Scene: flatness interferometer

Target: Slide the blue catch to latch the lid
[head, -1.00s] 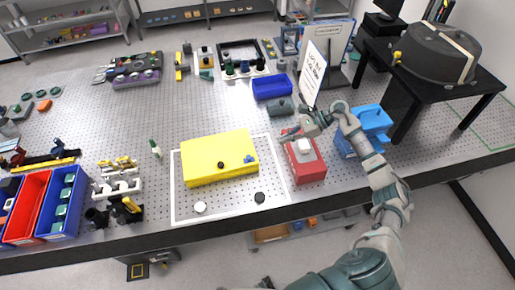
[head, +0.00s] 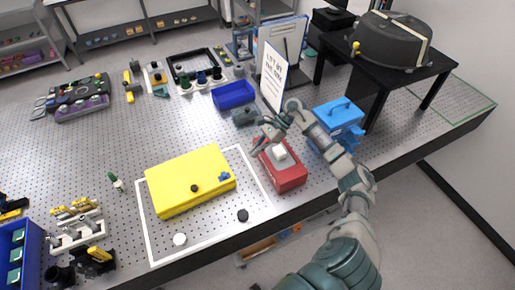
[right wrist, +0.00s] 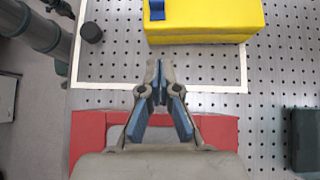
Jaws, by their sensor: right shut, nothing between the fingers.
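A yellow box (head: 185,178) with its lid down sits inside a white outline on the perforated table. The small blue catch (head: 225,176) is on its right part, near a black knob (head: 195,188) on the front. In the right wrist view the blue catch (right wrist: 157,10) is at the top, on the yellow box (right wrist: 205,22). My right gripper (head: 262,140) hangs above the red box, to the right of the yellow box and apart from it. In the right wrist view the right gripper (right wrist: 160,72) is shut and empty, pointing toward the yellow box. My left gripper is not in view.
Black (head: 243,215) and white (head: 180,239) discs lie before the yellow box. Table between yellow and red boxes is clear.

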